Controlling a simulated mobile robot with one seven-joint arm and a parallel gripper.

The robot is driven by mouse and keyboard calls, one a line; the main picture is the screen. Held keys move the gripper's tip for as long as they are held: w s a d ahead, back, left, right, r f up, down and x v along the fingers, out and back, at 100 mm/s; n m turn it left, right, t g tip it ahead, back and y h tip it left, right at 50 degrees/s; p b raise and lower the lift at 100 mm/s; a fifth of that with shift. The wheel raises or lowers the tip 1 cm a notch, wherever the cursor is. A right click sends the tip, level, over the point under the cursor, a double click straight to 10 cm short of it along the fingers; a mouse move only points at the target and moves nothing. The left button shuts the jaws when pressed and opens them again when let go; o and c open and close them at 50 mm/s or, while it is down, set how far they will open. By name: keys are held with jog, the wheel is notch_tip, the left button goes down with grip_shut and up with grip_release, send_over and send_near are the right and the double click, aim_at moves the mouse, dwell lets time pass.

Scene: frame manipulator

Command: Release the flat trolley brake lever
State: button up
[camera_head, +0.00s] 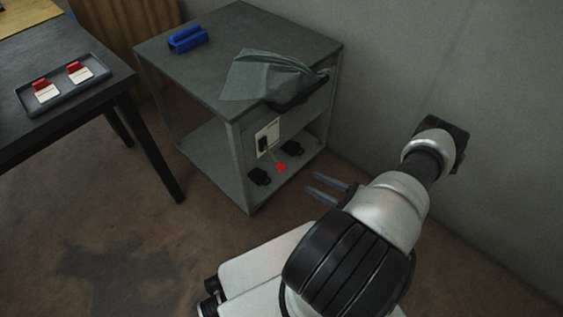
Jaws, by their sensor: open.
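A grey two-level trolley (213,92) stands against the wall in the upper middle. On its lower level, near the front right, a small red round part (281,166) shows between two black parts, one at left (259,176) and one at right (293,148). I cannot tell for sure which of these is the brake lever, or its angle. My gripper (311,183) is open and empty. Its two dark fingers point left, to the right of the red part in the picture and apart from it. None of the trolley's wheels can be made out.
A white panel with a black part (266,139) is on the trolley's side. A blue block (188,39) and a grey-green cloth (256,75) lie on its top. A dark table (60,135) at left bears a tray (96,79) with two red-tabbed cards. The floor between is clear.

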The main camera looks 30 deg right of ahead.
aim_at(280, 164)
jog(key=shift+m+t+h, duration=0.6)
jog(key=shift+m, duration=0.1)
jog(key=x, duration=0.5)
jog(key=f+b+x, duration=0.1)
jog(key=x, duration=0.5)
jog(key=b+x, duration=0.1)
jog(key=x, duration=0.4)
jog(key=shift+w+a+f, duration=0.1)
jog(key=shift+w+f, duration=0.2)
jog(key=shift+w, duration=0.1)
jog(key=shift+c, duration=0.3)
grip_shut()
